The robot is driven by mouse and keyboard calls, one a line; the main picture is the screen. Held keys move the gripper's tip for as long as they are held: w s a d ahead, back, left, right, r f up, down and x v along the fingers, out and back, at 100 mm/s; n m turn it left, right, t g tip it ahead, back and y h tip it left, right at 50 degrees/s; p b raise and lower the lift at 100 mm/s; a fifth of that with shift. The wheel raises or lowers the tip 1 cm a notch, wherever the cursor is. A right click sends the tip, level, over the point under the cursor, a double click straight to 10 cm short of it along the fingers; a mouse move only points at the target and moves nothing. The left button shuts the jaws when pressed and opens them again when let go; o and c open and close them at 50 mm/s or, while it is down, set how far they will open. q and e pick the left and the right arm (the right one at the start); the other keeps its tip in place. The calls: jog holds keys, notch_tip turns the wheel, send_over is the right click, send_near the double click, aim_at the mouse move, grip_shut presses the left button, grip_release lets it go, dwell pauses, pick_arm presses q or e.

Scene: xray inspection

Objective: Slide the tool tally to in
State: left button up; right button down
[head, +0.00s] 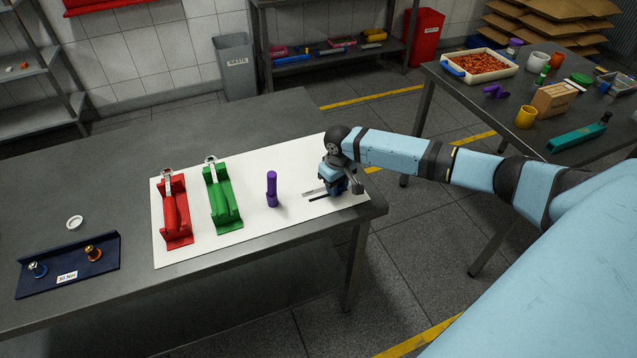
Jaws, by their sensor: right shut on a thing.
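The tool tally (318,197) shows as a small dark slot with a pale strip beside it, lying flat at the right end of the white mat (255,238). My right gripper (339,190) points down at the right end of this slot and is shut on a small part there, which looks like the tally's slider. The gripper hides the held part and the slot's far end, so the slider's exact place cannot be seen. Any lettering on the pale strip is too small to read. My left gripper is not in view.
Green (222,198) and red (174,210) holders stand farther left. A dark blue rack (68,262) and a white ring (74,222) are at the left. The table's right edge is close to my right gripper.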

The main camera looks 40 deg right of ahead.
jog(key=shift+s+d+r, duration=0.1)
jog(key=shift+s+d, duration=0.05)
jog(key=shift+d, duration=0.3)
jog(key=shift+s+d+r, duration=0.1)
jog(key=shift+d, duration=0.35)
jog(key=shift+d+f, duration=0.15)
jog(key=shift+d, duration=0.2)
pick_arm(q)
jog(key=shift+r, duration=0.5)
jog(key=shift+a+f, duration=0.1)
pick_arm(e)
jog(key=c, duration=0.9)
grip_release()
jog(key=shift+d, duration=0.1)
jog(key=shift+o, duration=0.2)
jog(key=shift+r, duration=0.4)
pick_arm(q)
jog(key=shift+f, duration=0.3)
pick_arm(e)
notch_tip(320, 180, up, 13)
